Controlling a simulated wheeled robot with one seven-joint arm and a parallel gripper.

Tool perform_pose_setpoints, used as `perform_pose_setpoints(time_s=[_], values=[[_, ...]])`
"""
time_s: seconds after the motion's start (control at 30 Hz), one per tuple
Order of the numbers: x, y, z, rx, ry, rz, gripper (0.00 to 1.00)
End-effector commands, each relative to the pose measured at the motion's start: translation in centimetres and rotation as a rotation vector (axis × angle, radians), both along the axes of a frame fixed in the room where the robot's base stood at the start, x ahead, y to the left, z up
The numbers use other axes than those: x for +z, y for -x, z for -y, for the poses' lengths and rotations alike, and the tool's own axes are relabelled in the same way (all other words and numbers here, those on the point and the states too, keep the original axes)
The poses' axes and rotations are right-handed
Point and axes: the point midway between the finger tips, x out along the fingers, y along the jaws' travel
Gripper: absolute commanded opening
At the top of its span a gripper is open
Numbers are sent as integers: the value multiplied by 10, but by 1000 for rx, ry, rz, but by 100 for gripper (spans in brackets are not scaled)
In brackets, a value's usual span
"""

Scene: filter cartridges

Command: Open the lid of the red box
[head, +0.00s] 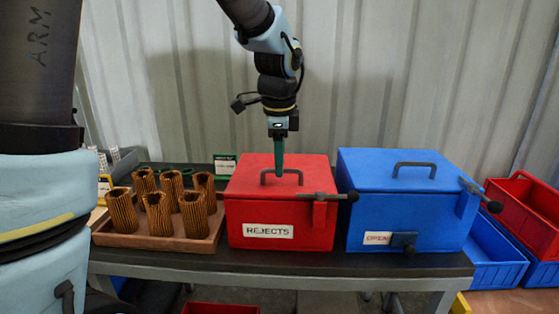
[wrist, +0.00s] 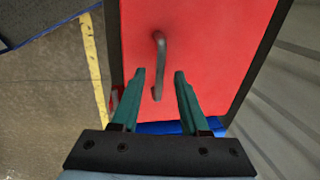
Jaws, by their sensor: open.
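The red box (head: 265,225) stands on the dark table with a white REJECTS label on its front. Its lid (head: 245,168) is shut and fills much of the wrist view (wrist: 215,45). A grey bar handle (head: 267,178) stands on the lid; it also shows in the wrist view (wrist: 160,45). A dark lever (head: 330,196) sits at the box's upper front right. My gripper (head: 279,178) points down at the handle, fingers open. In the wrist view my gripper (wrist: 160,73) has a finger either side of the handle, with gaps; I cannot tell its exact height.
A blue box (head: 430,220) with a similar handle and lever stands close on the right. A wooden tray (head: 160,243) of several brown pleated cartridges (head: 158,215) stands on the left. A corrugated wall (head: 400,90) is behind. Red and blue bins (head: 495,255) sit at far right.

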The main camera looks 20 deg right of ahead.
Motion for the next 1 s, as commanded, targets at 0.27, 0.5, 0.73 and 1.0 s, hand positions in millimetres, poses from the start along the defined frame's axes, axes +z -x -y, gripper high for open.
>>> perform_pose_setpoints(time_s=[0.27,0.5,0.73,1.0], values=[[-6,-1,0,0,0,0,45],[-5,-1,0,0,0,0,27],[-5,-1,0,0,0,0,1],[-5,-1,0,0,-1,0,0]])
